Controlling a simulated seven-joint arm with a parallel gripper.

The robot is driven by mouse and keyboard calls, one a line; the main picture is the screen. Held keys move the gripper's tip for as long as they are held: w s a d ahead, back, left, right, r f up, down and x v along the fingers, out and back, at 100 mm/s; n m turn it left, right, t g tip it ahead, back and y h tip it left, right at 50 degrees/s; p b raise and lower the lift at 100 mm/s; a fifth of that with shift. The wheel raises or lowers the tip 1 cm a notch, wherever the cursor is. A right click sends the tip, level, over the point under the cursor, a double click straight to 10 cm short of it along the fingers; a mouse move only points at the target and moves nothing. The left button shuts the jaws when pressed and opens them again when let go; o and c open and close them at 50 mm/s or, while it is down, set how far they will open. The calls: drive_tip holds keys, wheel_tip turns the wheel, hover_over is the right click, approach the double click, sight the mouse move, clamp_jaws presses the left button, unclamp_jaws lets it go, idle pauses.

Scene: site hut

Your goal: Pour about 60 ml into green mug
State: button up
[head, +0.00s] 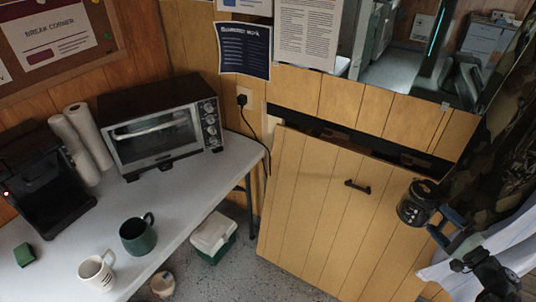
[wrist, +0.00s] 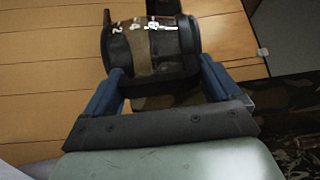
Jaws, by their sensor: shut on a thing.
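The green mug (head: 138,236) stands upright on the grey table at the lower left in the head view, its opening facing up. My gripper (head: 438,222) is at the right, far from the mug and beyond the table's edge. It is shut on a dark carafe (head: 416,203) with a black band and lid. In the wrist view, my gripper (wrist: 160,82) has its blue fingers on both sides of the carafe (wrist: 152,48), which shows white markings and a brownish clear part. I cannot tell how much liquid it holds. The mug's inside looks dark.
A white mug (head: 96,274) stands close left of the green mug. A black coffee maker (head: 45,185), paper rolls (head: 83,140) and a toaster oven (head: 160,135) line the back of the table (head: 185,205). A green sponge (head: 25,255) lies left. A cool box (head: 213,236) is on the floor.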

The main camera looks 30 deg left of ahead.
drive_tip(key=s+a+n+g+y, duration=0.1)
drive_tip(key=s+a+n+g, duration=0.2)
drive_tip(key=a, duration=0.9)
drive_tip(key=s+a+n+g+y, duration=0.15)
drive_tip(key=a+g, duration=0.25)
drive_tip(key=a, duration=0.8)
drive_tip(key=s+a+n+g+y, duration=0.1)
drive_tip(key=s+a+n+g, duration=0.25)
drive_tip(key=a, duration=0.75)
drive_tip(key=s+a+f+n+g+h, duration=0.1)
drive_tip(key=s+a+g, duration=0.3)
drive_tip(key=a, duration=0.5)
drive_tip(key=s+a+f+n+g+h, duration=0.1)
drive_tip(key=s+a+n+g+h, duration=0.1)
drive_tip(key=s+a+n+g, duration=0.2)
drive_tip(key=s+a+f+n+g+h, duration=0.1)
drive_tip(key=s+a+g, duration=0.3)
drive_tip(key=s+a, duration=0.5)
drive_tip(key=a+n, duration=0.1)
drive_tip(key=a, duration=0.6)
drive_tip(key=shift+s+a+f+n+h, duration=0.2)
drive_tip(key=shift+s+a+n+h, duration=0.05)
drive_tip(key=shift+n+h, duration=0.1)
drive_tip(key=shift+w+a+f+n+g+h, duration=0.15)
drive_tip(key=shift+a+f+n+g+h, duration=0.1)
drive_tip(key=shift+n+g+h, duration=0.25)
drive_tip(key=shift+s+d+r+n+g+h, duration=0.1)
drive_tip(key=shift+s+d+n+g+h, duration=0.7)
drive_tip(key=shift+d+g+h, duration=0.2)
